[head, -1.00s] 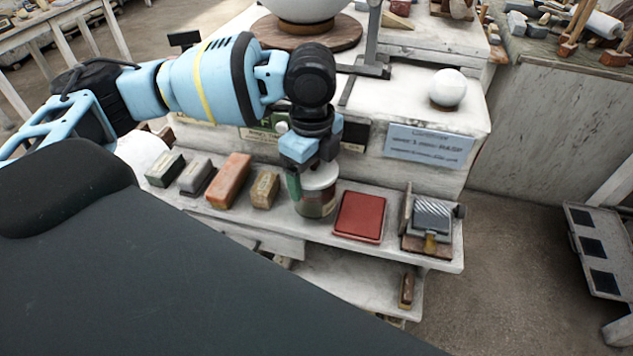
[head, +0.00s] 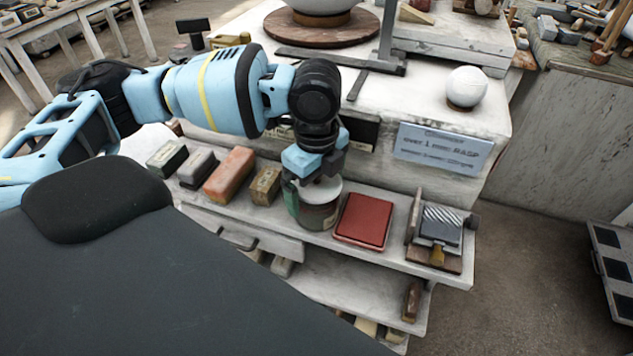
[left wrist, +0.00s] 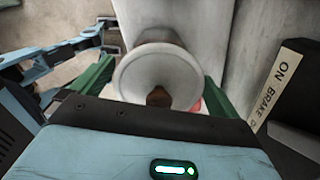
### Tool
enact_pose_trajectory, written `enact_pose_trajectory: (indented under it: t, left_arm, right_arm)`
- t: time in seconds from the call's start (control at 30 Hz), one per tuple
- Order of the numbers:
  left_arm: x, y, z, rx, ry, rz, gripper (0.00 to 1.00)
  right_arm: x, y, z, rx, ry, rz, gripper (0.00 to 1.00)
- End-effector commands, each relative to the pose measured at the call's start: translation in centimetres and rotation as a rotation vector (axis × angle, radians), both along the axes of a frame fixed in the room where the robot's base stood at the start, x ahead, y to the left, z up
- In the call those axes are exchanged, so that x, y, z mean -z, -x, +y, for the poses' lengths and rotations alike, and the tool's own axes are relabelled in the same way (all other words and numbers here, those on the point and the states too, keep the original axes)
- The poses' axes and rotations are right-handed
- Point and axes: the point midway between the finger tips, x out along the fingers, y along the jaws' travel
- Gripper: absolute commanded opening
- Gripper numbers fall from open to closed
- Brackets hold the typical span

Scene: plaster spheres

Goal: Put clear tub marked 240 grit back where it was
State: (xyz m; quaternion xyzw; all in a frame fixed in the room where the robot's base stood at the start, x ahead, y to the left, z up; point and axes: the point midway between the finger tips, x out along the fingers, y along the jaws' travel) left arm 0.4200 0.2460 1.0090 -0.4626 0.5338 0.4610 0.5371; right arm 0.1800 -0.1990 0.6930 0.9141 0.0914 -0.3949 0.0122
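The tub (head: 318,212) is a short, wide cylinder with a pale top and dark green and reddish tones on its side. It is upright at the shelf, between a small tan block and a red flat box; I cannot tell whether its base touches the shelf. My left gripper (head: 313,185) points down from above and is shut on the tub, one green finger on each side. My right gripper is not in view.
On the narrow shelf (head: 405,258) stand a tan block (head: 265,186), an orange brick (head: 230,174), a red flat box (head: 363,221) and a ridged metal piece on wood (head: 438,232). A blue sign (head: 443,149) hangs behind. A white sphere (head: 466,87) stands on the top.

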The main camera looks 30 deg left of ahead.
Motion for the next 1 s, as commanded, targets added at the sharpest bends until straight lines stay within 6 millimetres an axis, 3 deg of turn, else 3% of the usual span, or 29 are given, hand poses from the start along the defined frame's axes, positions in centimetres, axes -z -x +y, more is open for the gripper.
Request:
enact_pose_trajectory:
  t: [0.33,0.8,1.0]
  left_arm:
    - [-0.4,0.0,0.0,0.001,0.001,0.001,1.00]
    - [-9.3,0.0,-0.1,0.000,0.002,-0.004,1.00]
    - [-11.6,0.0,0.0,0.000,0.001,0.000,1.00]
  right_arm:
    - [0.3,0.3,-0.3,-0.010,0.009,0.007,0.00]
    - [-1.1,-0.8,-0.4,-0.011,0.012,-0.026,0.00]
    - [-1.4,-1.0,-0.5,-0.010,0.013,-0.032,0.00]
